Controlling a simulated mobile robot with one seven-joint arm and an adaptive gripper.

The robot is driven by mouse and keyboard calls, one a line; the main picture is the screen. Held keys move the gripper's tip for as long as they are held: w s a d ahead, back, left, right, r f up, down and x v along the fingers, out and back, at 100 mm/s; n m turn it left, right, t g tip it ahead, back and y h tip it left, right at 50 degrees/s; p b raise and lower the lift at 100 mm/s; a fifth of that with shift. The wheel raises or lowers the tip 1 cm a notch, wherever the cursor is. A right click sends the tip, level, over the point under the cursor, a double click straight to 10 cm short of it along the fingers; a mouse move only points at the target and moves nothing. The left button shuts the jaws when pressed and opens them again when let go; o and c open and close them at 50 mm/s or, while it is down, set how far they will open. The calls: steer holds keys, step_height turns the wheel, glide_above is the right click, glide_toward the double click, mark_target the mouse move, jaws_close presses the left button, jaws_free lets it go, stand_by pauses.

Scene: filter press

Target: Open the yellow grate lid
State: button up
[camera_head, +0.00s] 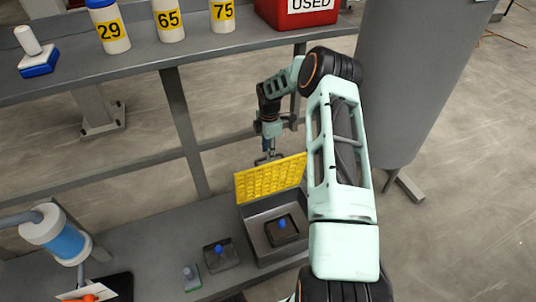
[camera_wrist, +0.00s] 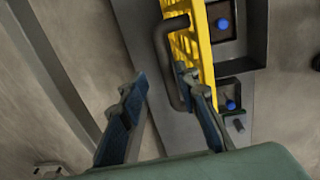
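The yellow grate lid (camera_head: 270,179) stands raised and steeply tilted over a grey box (camera_head: 262,242), whose inside shows below it. In the wrist view the lid (camera_wrist: 203,45) is seen nearly edge-on, with a dark bar handle (camera_wrist: 165,62) on its face. My gripper (camera_head: 268,157) is at the lid's upper edge, on the far side. In the wrist view my gripper (camera_wrist: 158,84) has its fingers wide apart. The right fingertip overlaps the space between handle and grate; whether it touches either is unclear. The left finger is clear of the lid.
A blue-knobbed block (camera_head: 282,232) sits in the box, with another blue-knobbed piece (camera_head: 219,255) to its left. A shelf (camera_head: 140,62) with numbered bottles and a red bin (camera_head: 297,12) stands behind. A large grey cylinder (camera_head: 415,75) is right of my arm.

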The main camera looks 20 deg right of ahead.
steer(key=r, duration=0.5)
steer(key=shift+s+r, duration=0.1)
steer(key=shift+s, duration=0.15)
